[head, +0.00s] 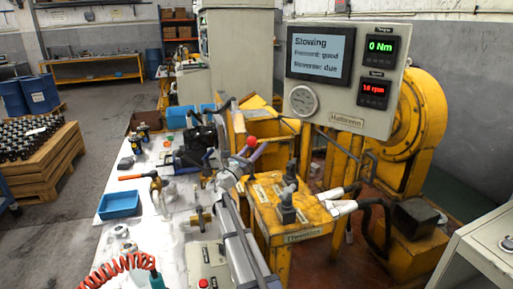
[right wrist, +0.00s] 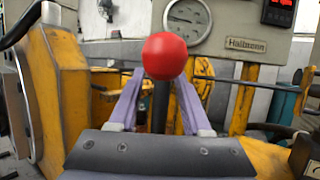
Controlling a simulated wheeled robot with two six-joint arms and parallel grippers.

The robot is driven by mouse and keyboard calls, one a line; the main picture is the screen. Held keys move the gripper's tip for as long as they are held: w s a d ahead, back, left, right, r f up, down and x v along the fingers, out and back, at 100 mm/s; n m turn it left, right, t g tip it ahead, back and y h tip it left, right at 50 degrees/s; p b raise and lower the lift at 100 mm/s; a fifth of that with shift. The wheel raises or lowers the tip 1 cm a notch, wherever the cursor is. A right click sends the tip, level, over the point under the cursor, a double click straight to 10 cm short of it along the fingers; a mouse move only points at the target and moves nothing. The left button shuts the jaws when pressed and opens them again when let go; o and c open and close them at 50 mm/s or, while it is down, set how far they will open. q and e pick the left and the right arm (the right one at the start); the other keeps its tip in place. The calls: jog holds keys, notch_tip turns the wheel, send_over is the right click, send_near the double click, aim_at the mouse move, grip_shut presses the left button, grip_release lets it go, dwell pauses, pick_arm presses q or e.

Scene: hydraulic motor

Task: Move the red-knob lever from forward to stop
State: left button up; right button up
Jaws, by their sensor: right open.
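The red-knob lever has a round red knob (head: 252,142) on a dark stem and stands at the yellow machine. In the right wrist view the red knob (right wrist: 164,56) is straight ahead, slightly above the fingertips. My right gripper (head: 248,156) is at the lever, with its two lavender fingers (right wrist: 160,88) apart. The dark stem shows between the fingers, with gaps on both sides, so the jaws are not closed on it. The lever's base is hidden behind the gripper body. I do not see my left gripper.
A panel (head: 345,80) above the machine has a screen reading "Slowing", with 0 Nm and about 1.6 rpm displays. A yellow valve block (head: 290,212) with smaller levers stands to the right. A white table with tools and a blue tray (head: 119,205) lies to the left.

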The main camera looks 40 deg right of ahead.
aim_at(251, 153)
jog(key=b+v, duration=0.2)
jog(key=v, duration=0.4)
jog(key=shift+f, duration=0.1)
jog(key=shift+b+v, duration=0.45)
jog(key=shift+v, duration=0.4)
